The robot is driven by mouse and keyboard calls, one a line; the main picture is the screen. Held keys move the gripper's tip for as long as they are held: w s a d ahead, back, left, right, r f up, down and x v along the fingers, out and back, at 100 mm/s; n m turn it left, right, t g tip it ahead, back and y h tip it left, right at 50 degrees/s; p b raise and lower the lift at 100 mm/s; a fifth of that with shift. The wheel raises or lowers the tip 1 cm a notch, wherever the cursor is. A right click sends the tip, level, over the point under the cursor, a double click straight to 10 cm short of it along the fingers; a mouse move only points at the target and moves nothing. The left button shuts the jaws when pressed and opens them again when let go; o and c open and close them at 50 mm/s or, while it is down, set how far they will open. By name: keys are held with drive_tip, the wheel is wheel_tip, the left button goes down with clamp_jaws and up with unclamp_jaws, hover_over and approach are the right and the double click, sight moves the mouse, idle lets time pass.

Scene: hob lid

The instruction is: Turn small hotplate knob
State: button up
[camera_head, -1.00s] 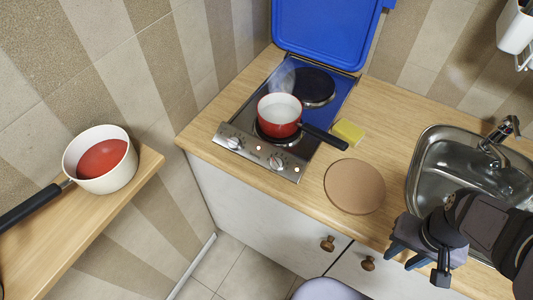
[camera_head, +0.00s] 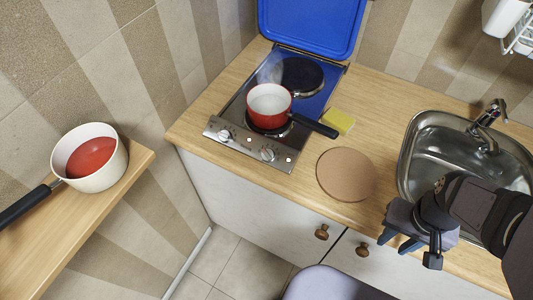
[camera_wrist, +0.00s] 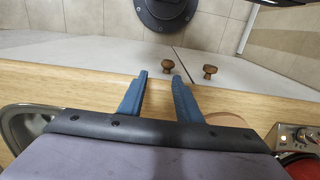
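The hob (camera_head: 232,112) is set in the worktop under a raised blue lid (camera_head: 310,22). Its steel front panel (camera_head: 245,143) carries a left knob (camera_head: 225,136) and a right knob (camera_head: 268,154). I cannot read which knob serves the small hotplate. The panel's edge with one knob (camera_wrist: 302,136) shows at the right of the wrist view. A red pot (camera_head: 272,114), steaming, stands on the front hotplate, mostly hiding it. The rear hotplate (camera_head: 298,76) is bare. My gripper (camera_head: 398,243) is open and empty by the worktop's front edge, well right of the knobs; its parted fingers (camera_wrist: 160,82) show in the wrist view.
The pot's black handle (camera_head: 314,126) points right, near a yellow sponge (camera_head: 339,121). A round brown board (camera_head: 346,174) lies between hob and sink (camera_head: 450,150). A white pan (camera_head: 90,160) with red contents sits on the left shelf (camera_head: 60,230). Cupboard knobs (camera_head: 321,232) stick out below.

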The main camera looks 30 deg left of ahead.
idle(0.3)
drive_tip(key=o, duration=0.4)
drive_tip(key=shift+a+r+n, duration=0.15)
drive_tip(key=shift+a+n, duration=0.15)
drive_tip(key=shift+a, duration=0.15)
drive_tip(key=a+n+p, duration=0.1)
drive_tip(key=a+n, duration=0.1)
drive_tip(key=a, duration=0.7)
drive_tip(key=w+a+r+n+p, duration=0.1)
drive_tip(key=a+n, duration=0.1)
drive_tip(key=a, duration=0.7)
drive_tip(key=w+a+n+p, duration=0.1)
drive_tip(key=a+n, duration=0.1)
drive_tip(key=a, duration=0.7)
drive_tip(key=shift+w+r+y, duration=0.15)
drive_tip(key=shift+r+y, duration=0.15)
drive_tip(key=shift+r, duration=0.05)
drive_tip(key=w+a+r+m+t+y, duration=0.1)
drive_tip(key=w+a+r+m, duration=0.4)
drive_tip(key=m, duration=0.7)
drive_tip(key=shift+w+a+r+y, duration=0.3)
drive_tip(key=shift+a+y, duration=0.1)
drive_tip(key=shift+a, duration=0.6)
drive_tip(key=shift+f, duration=0.1)
